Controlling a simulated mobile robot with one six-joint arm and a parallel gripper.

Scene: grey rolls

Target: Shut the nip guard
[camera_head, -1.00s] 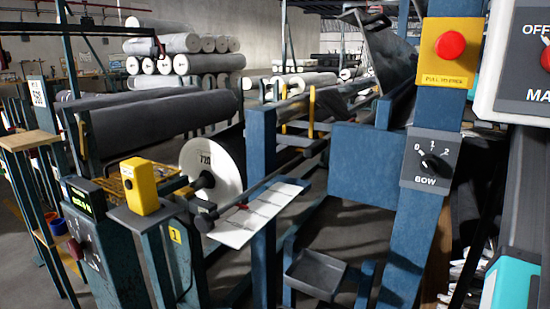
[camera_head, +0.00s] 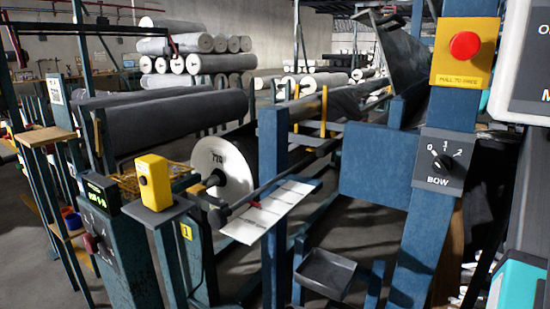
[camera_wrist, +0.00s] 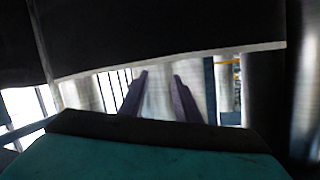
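A dark, tilted panel (camera_head: 391,46) stands raised at the top of the blue machine frame in the head view, above the dark web and rollers. It looks like the nip guard, open, but no label confirms this. In the wrist view, my gripper (camera_wrist: 160,77) shows two purplish fingers, apart, with nothing between them. A broad dark surface (camera_wrist: 170,35) with a pale lower edge hangs across the top of that view, beyond the fingers; I cannot tell whether it is the guard. My gripper's fingers do not show in the head view.
A blue post carries a red button on a yellow box (camera_head: 461,62) and a BOW dial (camera_head: 439,160). A large grey roll (camera_head: 222,165) lies left of the frame. A yellow box (camera_head: 154,182) stands on a pedestal. A small tray (camera_head: 325,273) sits low in front.

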